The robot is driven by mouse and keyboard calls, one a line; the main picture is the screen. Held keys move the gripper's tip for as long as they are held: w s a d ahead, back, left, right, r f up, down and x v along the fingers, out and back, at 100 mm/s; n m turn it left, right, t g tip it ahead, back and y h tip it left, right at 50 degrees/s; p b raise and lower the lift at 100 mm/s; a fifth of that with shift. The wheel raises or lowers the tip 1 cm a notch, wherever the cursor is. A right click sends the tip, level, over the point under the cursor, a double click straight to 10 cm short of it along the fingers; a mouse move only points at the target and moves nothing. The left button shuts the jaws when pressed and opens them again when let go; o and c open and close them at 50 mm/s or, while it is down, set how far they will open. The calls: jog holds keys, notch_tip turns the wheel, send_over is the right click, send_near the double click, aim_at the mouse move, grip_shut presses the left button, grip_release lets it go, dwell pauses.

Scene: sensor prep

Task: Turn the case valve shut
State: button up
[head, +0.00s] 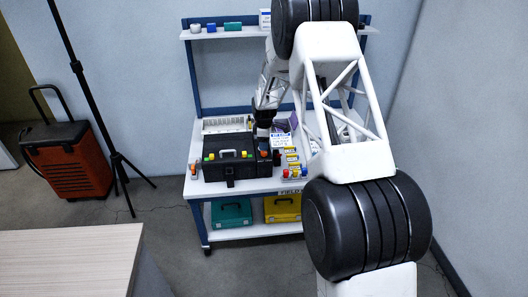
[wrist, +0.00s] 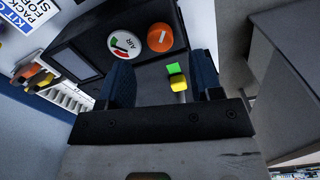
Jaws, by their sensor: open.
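The black case (head: 215,172) sits on the workbench in the head view, with a handle and coloured parts on its top. I cannot tell for certain which is the valve. My gripper (wrist: 162,72) is open and empty, its dark fingers either side of the green square and yellow knob. In the head view it is above the case's right end.
The workbench (head: 262,186) also holds yellow labelled items (head: 292,158) and small coloured pieces right of the case. A teal case (head: 231,214) and a yellow case (head: 283,208) stand on the lower shelf. A black stand and an orange wheeled case (head: 70,165) are at left.

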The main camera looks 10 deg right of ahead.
aim_at(264, 152)
jog(key=shift+f, duration=2.65)
jog(key=c, duration=0.9)
